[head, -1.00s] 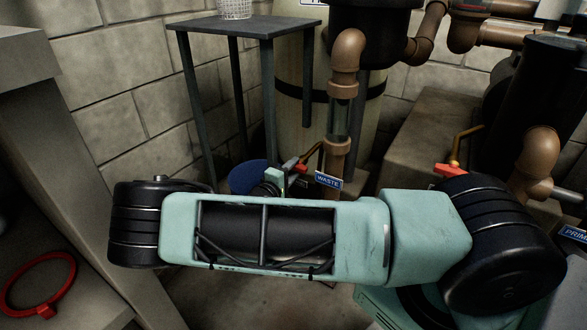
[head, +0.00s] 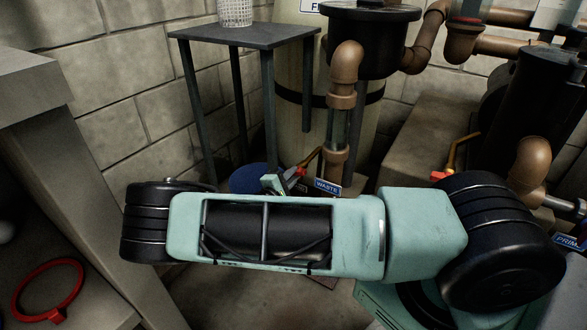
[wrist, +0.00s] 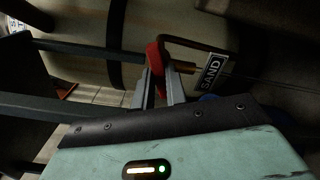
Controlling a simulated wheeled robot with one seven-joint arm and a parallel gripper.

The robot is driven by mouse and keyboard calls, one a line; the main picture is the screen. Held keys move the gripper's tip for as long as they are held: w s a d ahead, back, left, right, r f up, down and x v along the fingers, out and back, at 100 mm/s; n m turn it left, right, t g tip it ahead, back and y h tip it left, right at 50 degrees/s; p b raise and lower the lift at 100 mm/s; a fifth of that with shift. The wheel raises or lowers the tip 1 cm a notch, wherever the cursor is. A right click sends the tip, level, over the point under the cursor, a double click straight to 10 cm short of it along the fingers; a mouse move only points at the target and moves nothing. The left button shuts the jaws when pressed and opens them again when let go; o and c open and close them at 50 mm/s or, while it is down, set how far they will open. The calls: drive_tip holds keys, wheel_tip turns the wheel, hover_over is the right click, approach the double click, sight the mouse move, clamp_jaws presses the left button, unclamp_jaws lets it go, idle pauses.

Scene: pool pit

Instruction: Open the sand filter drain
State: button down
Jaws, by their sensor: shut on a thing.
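The drain's red handle (wrist: 155,58) shows in the wrist view between my gripper's two grey fingers. My gripper (wrist: 160,78) is shut on it. A bent brown rod or pipe runs beside it, near a blue SAND label (wrist: 211,70). In the head view my gripper (head: 285,181) is small and partly hidden behind my own forearm, and a bit of the red handle (head: 301,171) shows at its tip. The beige sand filter tank (head: 296,110) stands behind. The valve body and drain outlet cannot be made out clearly.
A dark-legged table (head: 245,36) is at the back left, near a blue round thing (head: 248,178). Another red-handled valve (head: 439,176) is to the right.

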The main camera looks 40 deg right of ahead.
drive_tip(key=n+p, duration=0.4)
drive_tip(key=n, duration=1)
drive_tip(key=c, duration=1.3)
unclamp_jaws()
drive_tip(key=shift+p+v, duration=0.5)
drive_tip(key=shift+v, duration=3)
